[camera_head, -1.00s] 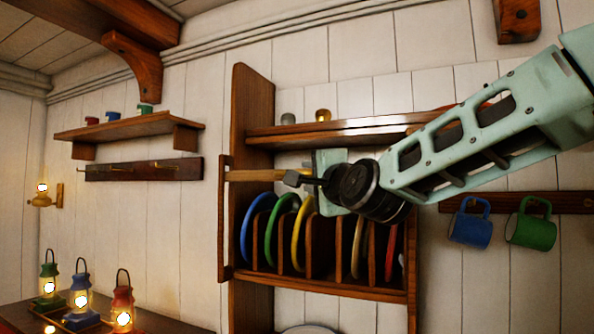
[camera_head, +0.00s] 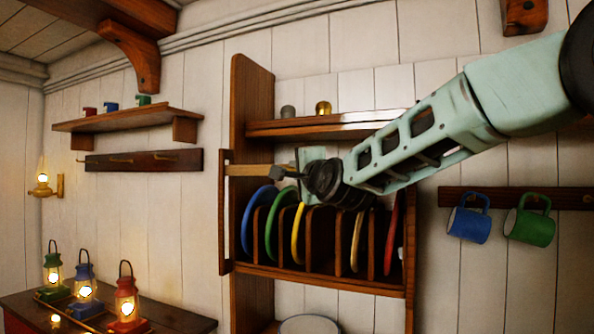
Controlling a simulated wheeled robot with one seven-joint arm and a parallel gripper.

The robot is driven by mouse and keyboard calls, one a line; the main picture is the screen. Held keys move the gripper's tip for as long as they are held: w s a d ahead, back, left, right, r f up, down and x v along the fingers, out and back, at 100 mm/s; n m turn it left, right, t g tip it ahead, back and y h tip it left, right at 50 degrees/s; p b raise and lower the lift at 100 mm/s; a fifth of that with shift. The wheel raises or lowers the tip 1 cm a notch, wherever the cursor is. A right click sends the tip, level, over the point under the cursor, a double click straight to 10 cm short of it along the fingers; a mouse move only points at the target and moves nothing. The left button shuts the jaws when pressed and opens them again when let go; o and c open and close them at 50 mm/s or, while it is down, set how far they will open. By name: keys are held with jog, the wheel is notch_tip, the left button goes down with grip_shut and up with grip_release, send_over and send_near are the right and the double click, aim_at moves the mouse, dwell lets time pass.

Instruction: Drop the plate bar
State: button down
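The plate rack (camera_head: 252,100) is a dark wooden frame on the white plank wall, with blue, green, yellow and red plates upright between its dividers. The plate bar (camera_head: 248,170) looks to be the light wooden bar running level across the rack front above the plates. Its left end meets a dark upright strip (camera_head: 225,212) on the rack's left side. My gripper (camera_head: 278,173) is at the bar, its dark tip overlapping it in the picture. My arm hides the bar's right part. I cannot tell whether the fingers are closed on the bar.
Blue (camera_head: 468,224) and green (camera_head: 530,226) mugs hang at right. Lit lanterns (camera_head: 86,285) stand on a counter at lower left. A wall shelf (camera_head: 128,119) is upper left.

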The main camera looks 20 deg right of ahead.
jog(key=shift+f, duration=0.1)
notch_tip(320, 180, down, 23)
jog(key=b, duration=2.4)
jog(key=shift+b, duration=0.4)
jog(key=shift+f, duration=0.1)
jog(key=c, duration=1.5)
grip_release()
jog(key=shift+o, duration=0.2)
jog(key=shift+s, duration=0.15)
jog(key=s+d+f+b, duration=0.1)
jog(key=s+d+f, duration=0.1)
jog(key=s, duration=1.5)
